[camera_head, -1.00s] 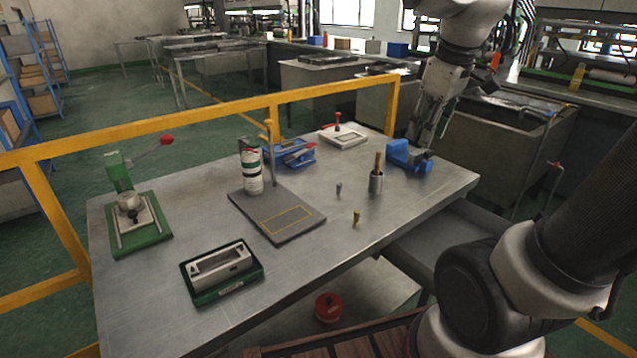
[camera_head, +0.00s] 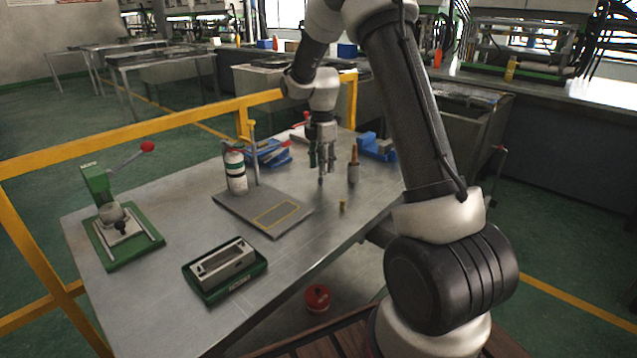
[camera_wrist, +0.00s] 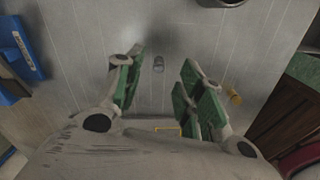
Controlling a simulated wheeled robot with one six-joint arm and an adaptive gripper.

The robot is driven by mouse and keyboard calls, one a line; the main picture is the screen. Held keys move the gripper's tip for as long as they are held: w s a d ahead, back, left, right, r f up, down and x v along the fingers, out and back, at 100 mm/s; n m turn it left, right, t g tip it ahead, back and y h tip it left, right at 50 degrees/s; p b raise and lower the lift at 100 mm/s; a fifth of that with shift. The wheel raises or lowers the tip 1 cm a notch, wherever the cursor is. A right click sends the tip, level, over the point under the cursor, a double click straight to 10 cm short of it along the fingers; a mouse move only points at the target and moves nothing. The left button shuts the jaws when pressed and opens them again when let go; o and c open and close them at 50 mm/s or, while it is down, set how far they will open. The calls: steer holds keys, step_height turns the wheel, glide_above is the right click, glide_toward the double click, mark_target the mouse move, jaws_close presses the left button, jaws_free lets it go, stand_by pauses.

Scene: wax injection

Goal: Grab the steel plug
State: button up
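The steel plug (camera_head: 320,182) is a small grey cylinder standing on the metal table. In the head view it shows just below my gripper (camera_head: 321,165), which points down over it. In the wrist view the plug (camera_wrist: 159,63) appears in the gap between the green-padded fingers of my gripper (camera_wrist: 160,80). The fingers are spread apart, with bare table visible between them and the plug. My gripper is open and empty.
A brass plug (camera_head: 343,206) stands close by, and a metal cup (camera_head: 353,173) with a wooden handle in it stands to the right. A grey plate (camera_head: 240,207) with a bottle (camera_head: 235,172) lies left. A blue vise (camera_head: 376,146) sits behind. A yellow rail (camera_head: 185,130) edges the table.

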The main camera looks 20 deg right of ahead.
mark_target(320, 181)
steer(key=f, duration=0.4)
steer(key=shift+a+f, duration=0.25)
steer(key=shift+f, duration=0.15)
jaws_close()
